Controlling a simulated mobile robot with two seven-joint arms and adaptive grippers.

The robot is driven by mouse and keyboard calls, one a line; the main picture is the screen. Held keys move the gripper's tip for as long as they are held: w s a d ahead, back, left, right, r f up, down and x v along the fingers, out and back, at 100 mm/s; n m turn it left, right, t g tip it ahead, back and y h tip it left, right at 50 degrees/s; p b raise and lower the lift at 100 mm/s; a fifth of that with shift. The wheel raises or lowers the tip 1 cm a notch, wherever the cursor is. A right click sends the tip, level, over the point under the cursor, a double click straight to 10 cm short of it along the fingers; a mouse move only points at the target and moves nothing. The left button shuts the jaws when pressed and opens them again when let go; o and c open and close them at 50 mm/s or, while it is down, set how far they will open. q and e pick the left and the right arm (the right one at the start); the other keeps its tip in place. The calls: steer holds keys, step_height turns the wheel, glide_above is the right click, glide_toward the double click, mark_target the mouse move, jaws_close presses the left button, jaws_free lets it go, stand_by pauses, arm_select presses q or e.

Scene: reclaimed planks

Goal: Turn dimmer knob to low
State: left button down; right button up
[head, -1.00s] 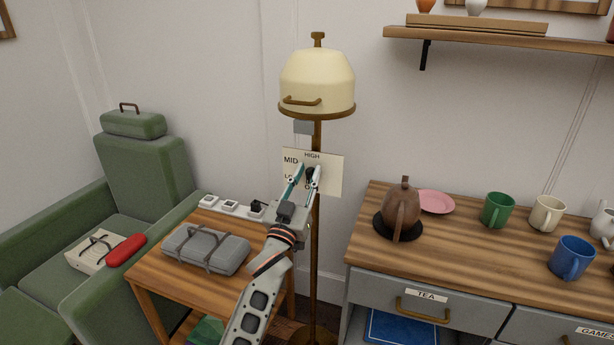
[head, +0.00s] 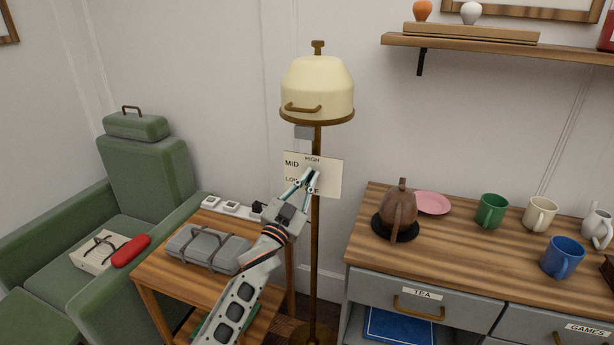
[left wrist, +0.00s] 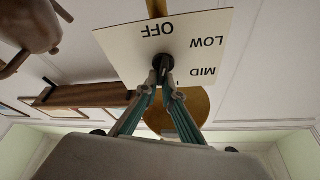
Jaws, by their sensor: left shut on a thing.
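The dimmer plate (head: 333,180) is a cream panel on the floor lamp's pole, below the shade. MID, HIGH and LOW show on it in the head view, LOW partly covered. In the left wrist view the plate (left wrist: 125,55) appears upside down with OFF, LOW and MID readable. The dark dimmer knob (left wrist: 163,62) is at the plate's middle; which mark it points to I cannot tell. My left gripper (head: 312,174) is shut on the knob, its teal fingertips pinching it in the left wrist view (left wrist: 163,79). My right gripper is not in view.
The floor lamp's cream shade (head: 317,85) hangs above the plate. A side table (head: 155,275) with a grey case (head: 208,248) stands to the left. A wooden-topped cabinet (head: 455,235) with a brown teapot (head: 398,209) and several mugs is at the right.

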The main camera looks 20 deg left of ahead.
arm_select(q)
steer(key=m+h+p, duration=0.1)
steer(key=m, duration=0.2)
steer(key=m+g+h+p, duration=0.1)
steer(key=m, duration=0.2)
steer(key=shift+d+r+g+p, duration=0.1)
steer(key=shift+g+p, duration=0.2)
steer(key=shift+p, duration=0.1)
steer(key=shift+m+h, duration=0.3)
steer(key=shift+m, duration=0.2)
steer(key=m+p, duration=0.1)
steer(key=m+g+p, duration=0.1)
steer(key=shift+d+f+m, duration=0.15)
steer(key=shift+f+m, duration=0.15)
steer(key=shift+f, duration=0.05)
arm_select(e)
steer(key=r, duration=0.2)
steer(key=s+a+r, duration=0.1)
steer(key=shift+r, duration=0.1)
arm_select(q)
steer(key=shift+f+h, duration=0.1)
steer(key=shift+h, duration=0.3)
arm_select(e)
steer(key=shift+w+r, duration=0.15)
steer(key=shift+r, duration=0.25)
arm_select(q)
steer(key=c, duration=2.2)
jaws_free()
